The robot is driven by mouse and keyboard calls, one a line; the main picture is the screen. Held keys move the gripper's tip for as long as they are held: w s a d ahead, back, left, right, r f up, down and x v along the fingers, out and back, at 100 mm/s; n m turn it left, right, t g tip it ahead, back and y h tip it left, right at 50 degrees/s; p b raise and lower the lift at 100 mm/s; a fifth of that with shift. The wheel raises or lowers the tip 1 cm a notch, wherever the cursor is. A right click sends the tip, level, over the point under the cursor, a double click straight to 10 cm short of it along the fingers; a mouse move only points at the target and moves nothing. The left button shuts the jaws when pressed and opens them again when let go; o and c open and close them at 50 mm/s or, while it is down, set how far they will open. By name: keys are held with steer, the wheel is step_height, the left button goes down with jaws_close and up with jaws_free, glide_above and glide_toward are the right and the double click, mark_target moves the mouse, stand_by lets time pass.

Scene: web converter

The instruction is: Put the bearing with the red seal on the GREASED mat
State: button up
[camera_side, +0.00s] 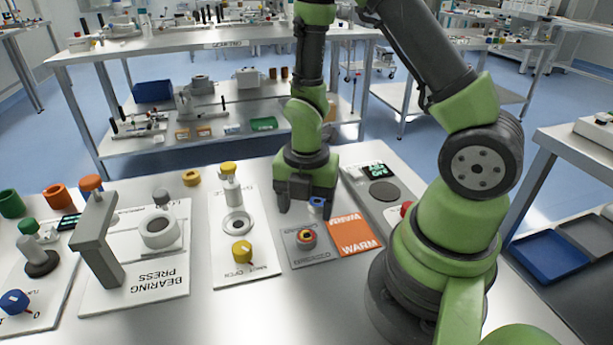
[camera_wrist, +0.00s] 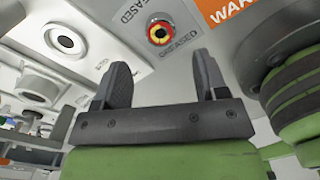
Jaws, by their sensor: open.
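A small bearing with a red ring around a dark centre (camera_side: 307,238) lies on the grey GREASED mat (camera_side: 291,248). In the wrist view the bearing lies beyond the gap between my fingers (camera_wrist: 161,63), and nothing is gripped there.
The orange WARM mat (camera_side: 356,236) adjoins the grey mat on the right. A white panel with a yellow knob (camera_side: 242,250) stands to the left, with the bearing press (camera_side: 98,240) further left. A unit with a dark round plate (camera_side: 384,191) is behind right.

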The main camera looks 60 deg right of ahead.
step_height(320, 180, up, 6)
step_height(320, 180, up, 12)
steer(key=m+t, duration=0.4)
steer(key=m, duration=1)
glide_above(306, 235)
steer(key=s+a, duration=0.2)
steer(key=a, duration=0.1)
steer(key=s+a+r+m+t+y, duration=0.2)
steer(key=s+r+m, duration=0.3)
steer(key=m, duration=0.6)
steer(key=shift+s+r+t, duration=0.25)
steer(key=shift+r+t, duration=0.1)
steer(key=shift+t, duration=0.25)
